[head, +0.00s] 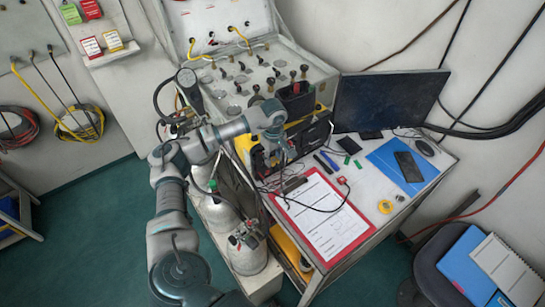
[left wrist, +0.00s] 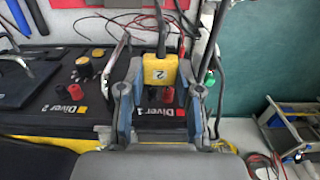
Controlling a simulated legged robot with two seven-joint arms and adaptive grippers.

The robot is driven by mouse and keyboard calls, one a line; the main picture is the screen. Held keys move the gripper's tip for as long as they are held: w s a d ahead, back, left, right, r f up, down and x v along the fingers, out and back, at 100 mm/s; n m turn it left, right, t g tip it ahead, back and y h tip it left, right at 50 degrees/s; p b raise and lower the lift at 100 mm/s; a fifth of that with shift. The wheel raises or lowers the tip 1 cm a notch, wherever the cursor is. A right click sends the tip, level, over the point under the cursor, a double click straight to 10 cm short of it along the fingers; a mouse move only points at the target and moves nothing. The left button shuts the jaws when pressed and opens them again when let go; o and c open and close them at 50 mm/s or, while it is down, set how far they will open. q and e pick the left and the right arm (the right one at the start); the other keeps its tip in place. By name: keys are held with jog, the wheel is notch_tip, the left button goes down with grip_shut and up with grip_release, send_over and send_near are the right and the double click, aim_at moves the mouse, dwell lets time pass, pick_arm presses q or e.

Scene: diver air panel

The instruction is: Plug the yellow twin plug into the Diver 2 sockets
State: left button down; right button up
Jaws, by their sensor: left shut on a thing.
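The yellow twin plug (left wrist: 158,72), marked 2, is between the two fingers of my left gripper (left wrist: 159,82) in the left wrist view, with a dark cable rising from it. My left gripper is shut on it. The gripper also shows in the head view (head: 280,146), over the yellow and black communication unit (head: 262,162); the plug is not clear there. In the left wrist view the plug is over the Diver 1 area (left wrist: 160,113). The Diver 2 area (left wrist: 56,116) lies to the left, with a red socket (left wrist: 76,104) near its label. My right gripper is not in view.
A red clipboard (head: 322,215), a blue folder (head: 402,165) and a monitor (head: 388,101) are on the bench to the right. The valve panel (head: 265,80) stands behind. Loose thin leads lie near the unit. Gas cylinders (head: 245,250) stand in front, below.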

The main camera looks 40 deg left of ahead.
pick_arm(q)
jog(key=shift+s+d, duration=0.15)
jog(key=shift+d, duration=0.15)
jog(key=shift+d, duration=0.15)
jog(key=shift+s+d+p, duration=0.3)
jog(key=shift+d, duration=0.65)
